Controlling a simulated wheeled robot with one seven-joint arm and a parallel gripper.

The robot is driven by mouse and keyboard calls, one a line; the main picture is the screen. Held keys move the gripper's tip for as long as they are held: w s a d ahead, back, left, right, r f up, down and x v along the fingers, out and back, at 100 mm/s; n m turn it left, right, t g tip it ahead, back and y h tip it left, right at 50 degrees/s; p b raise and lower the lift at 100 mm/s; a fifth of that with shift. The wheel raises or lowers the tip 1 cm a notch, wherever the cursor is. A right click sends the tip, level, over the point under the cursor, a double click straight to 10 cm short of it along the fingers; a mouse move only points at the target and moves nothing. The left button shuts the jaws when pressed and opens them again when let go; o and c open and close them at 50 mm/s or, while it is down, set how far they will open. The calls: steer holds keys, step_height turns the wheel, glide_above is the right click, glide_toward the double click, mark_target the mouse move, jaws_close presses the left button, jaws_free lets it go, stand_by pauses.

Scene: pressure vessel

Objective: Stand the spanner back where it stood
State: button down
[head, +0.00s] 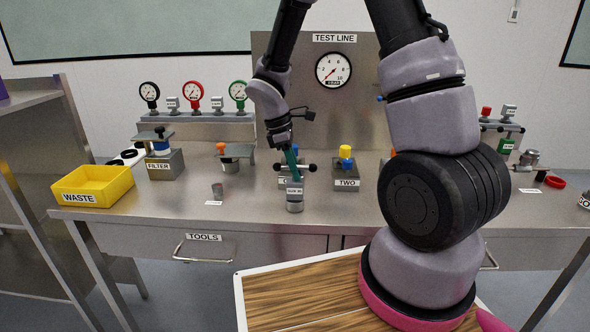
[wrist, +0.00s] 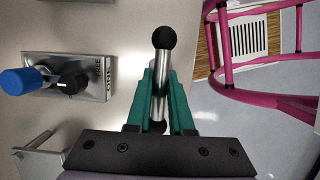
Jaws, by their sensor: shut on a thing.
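The spanner (head: 309,168) appears to be the metal T-bar with black ball ends; its bar lies level in the head view. My gripper (head: 294,176) points down with its teal fingers shut on this bar. In the wrist view the spanner's bar (wrist: 164,75) runs between the fingers of my gripper (wrist: 163,95), with one black ball clear beyond them. Directly below is a short metal cylinder (head: 295,206) with a small label, near the bench's front edge. I cannot tell whether the spanner touches it or is part of it.
A small grey cup (head: 217,190) with a label stands left on the bench. The yellow WASTE tray (head: 92,187) is far left. Bench between cup and cylinder is clear.

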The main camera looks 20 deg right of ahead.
steer(key=c, duration=0.8)
jaws_free()
steer(key=shift+f, duration=0.1)
steer(key=v, duration=1.2)
steer(key=s+d+r+m+t+y, duration=0.2)
steer(key=s+d+r+m+t, duration=0.2)
steer(key=s+r+m, duration=0.4)
steer(key=s+d+r+m+t+y, duration=0.3)
steer(key=s+r+m, duration=0.4)
steer(key=r+m, duration=0.3)
steer(key=shift+s+d+r+m+t, duration=0.3)
steer(key=shift+d+t, duration=0.3)
steer(key=shift+d, duration=0.5)
